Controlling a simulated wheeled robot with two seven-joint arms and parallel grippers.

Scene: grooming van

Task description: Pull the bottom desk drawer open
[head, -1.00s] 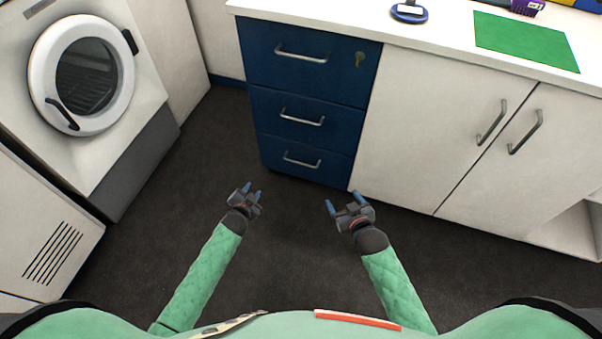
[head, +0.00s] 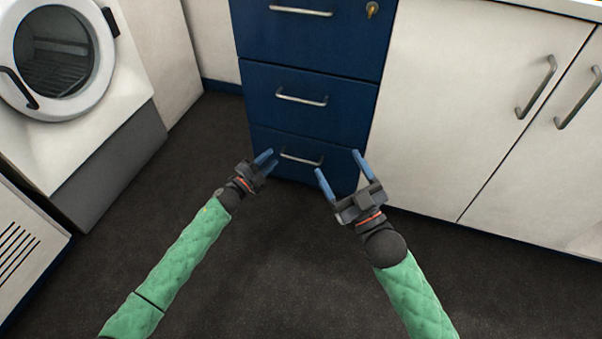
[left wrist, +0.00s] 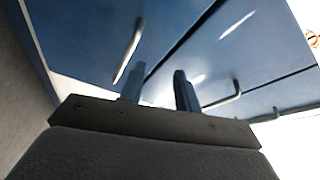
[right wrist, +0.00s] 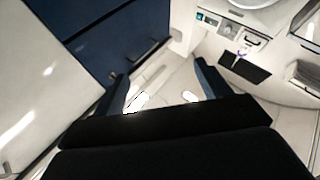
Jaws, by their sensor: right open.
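The blue desk drawer unit stands ahead in the head view. Its bottom drawer (head: 298,174) looks shut, flush with the drawers above, and has a silver bar handle (head: 301,159). My left gripper (head: 267,158) is open and empty, just left of that handle in the picture, with its fingers pointing toward it. My right gripper (head: 338,163) is open and empty, right of the handle, its fingers overlapping the drawer's right side in the picture. I see no clear contact with the handle.
The middle drawer (head: 345,105) and top drawer (head: 340,45) look shut above. A white cupboard (head: 450,100) adjoins on the right. A white washer-like machine with a round door (head: 62,50) stands left. The dark floor (head: 270,270) between my arms is clear.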

